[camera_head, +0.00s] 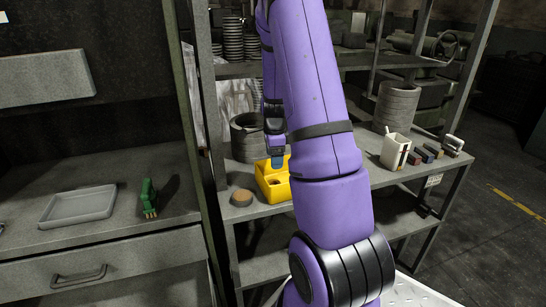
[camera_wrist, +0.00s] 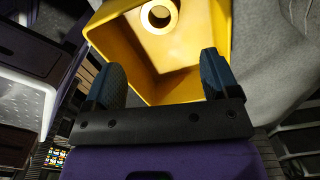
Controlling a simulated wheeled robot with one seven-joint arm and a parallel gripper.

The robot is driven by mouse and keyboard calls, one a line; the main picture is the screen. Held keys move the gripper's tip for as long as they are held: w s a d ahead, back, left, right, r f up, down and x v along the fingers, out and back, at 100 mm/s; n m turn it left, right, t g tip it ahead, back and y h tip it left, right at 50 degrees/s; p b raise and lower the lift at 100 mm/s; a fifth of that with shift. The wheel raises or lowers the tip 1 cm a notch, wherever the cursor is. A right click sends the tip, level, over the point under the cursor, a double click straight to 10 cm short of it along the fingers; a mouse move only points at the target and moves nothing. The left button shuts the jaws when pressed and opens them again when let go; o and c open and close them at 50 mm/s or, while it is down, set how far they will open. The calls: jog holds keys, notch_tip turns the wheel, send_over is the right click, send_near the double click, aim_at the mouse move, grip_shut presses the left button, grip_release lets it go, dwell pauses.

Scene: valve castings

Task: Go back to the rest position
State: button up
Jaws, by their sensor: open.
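My gripper (camera_wrist: 160,85) is open in the wrist view, with one blue-grey finger on each side. A yellow bin (camera_wrist: 215,45) lies just beyond the fingertips, and a pale ring-shaped thing (camera_wrist: 171,22) is inside it. In the head view my purple arm reaches to the shelf unit, and my gripper (camera_head: 277,160) is at the back edge of the yellow bin (camera_head: 272,190). I cannot tell whether the fingers touch the bin. Nothing shows between the fingers except the bin behind them.
On the shelf (camera_head: 250,213) are a round tan disc (camera_head: 242,197), a white container (camera_head: 395,151), several small blocks and stacked grey rings (camera_head: 396,107). A shelf post stands left of my arm. The left bench holds a grey tray (camera_head: 78,207) and a green brush-like thing (camera_head: 149,198).

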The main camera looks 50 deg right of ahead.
dwell(0.3)
jog(key=s+a+r+n+t, duration=0.25)
jog(key=a+r+n, duration=0.95)
jog(key=a+r, duration=0.65)
jog(key=s+a+r+n+t, duration=0.1)
jog(key=s+a+r+n, duration=0.3)
jog(key=s+a+n, duration=0.2)
jog(key=s+a+r+n+t, duration=0.1)
jog(key=s+a+r+n, duration=0.4)
jog(key=s, duration=0.5)
jog(key=a+n, duration=0.1)
jog(key=n, duration=0.1)
jog(key=shift+a+n+t, duration=0.35)
jog(key=shift+a+n, duration=0.05)
